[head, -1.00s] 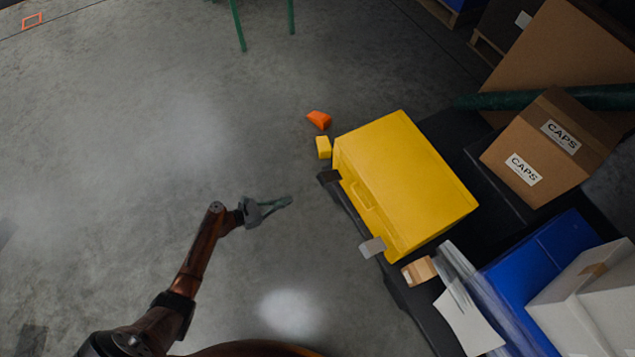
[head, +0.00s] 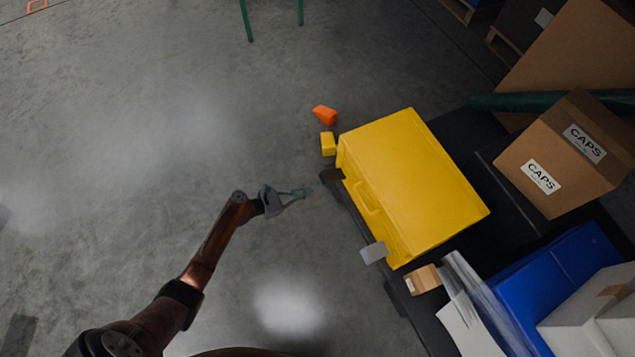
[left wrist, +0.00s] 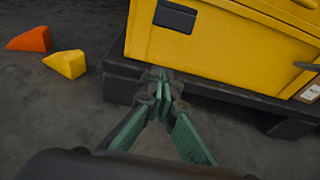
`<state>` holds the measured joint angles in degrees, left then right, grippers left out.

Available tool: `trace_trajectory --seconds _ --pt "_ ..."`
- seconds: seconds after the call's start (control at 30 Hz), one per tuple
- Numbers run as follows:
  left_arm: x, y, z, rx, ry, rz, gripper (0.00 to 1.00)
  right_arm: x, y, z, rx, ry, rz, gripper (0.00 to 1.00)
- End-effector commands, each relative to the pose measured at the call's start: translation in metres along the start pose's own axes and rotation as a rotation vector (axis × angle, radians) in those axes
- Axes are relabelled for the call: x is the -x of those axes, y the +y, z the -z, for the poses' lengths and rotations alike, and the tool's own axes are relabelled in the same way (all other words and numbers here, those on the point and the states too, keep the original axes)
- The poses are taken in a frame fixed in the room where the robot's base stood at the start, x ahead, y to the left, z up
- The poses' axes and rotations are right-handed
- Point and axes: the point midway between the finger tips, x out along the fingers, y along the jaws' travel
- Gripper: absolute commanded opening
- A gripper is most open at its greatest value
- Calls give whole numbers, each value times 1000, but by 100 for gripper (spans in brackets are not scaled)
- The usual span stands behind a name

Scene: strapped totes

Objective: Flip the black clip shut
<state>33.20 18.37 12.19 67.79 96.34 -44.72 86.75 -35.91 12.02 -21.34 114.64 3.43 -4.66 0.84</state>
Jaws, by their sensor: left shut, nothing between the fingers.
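The black clip (head: 331,175) is a small dark plate at the upper left end of the yellow tote's (head: 415,185) front side, and stands out from it in the head view. In the left wrist view the clip (left wrist: 175,16) shows as a dark rectangle before the yellow wall. My left gripper (head: 304,192) is shut and empty, just left of and slightly below the clip in the head view, with a gap between. In the left wrist view its green fingers (left wrist: 163,76) point at the tote's lower edge, below the clip. My right gripper is out of view.
A grey clip (head: 373,252) stands out at the tote's other end. The tote rests on a black platform (head: 408,308). Orange (head: 325,114) and yellow (head: 328,143) wedges lie on the floor near the tote's corner. Carton boxes (head: 560,155) stand behind. Floor left of the tote is clear.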

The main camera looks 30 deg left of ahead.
Motion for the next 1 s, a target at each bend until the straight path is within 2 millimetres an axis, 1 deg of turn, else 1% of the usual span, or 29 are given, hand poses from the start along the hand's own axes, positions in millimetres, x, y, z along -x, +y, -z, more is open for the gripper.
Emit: trace_trajectory --seconds 0.03,0.1,0.13,0.2,0.4,0.77,0.8,0.97,1.0 --pt "-10 -1 6 2 3 2 0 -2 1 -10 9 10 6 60" --pt "-19 -1 3 -1 2 2 0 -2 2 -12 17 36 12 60" --pt "-18 0 -7 -4 0 1 0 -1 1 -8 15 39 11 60" --pt "-20 0 -20 -5 -1 1 0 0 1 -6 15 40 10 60" --pt "-24 -1 -35 -2 0 0 0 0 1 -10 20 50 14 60" --pt "-25 0 -39 -1 0 0 0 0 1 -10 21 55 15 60" --pt "-26 -3 -40 0 0 0 0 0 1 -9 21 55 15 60" --pt "-23 1 -41 0 7 -2 0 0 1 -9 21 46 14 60" --pt "-22 1 -42 0 12 -3 0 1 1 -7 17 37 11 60"
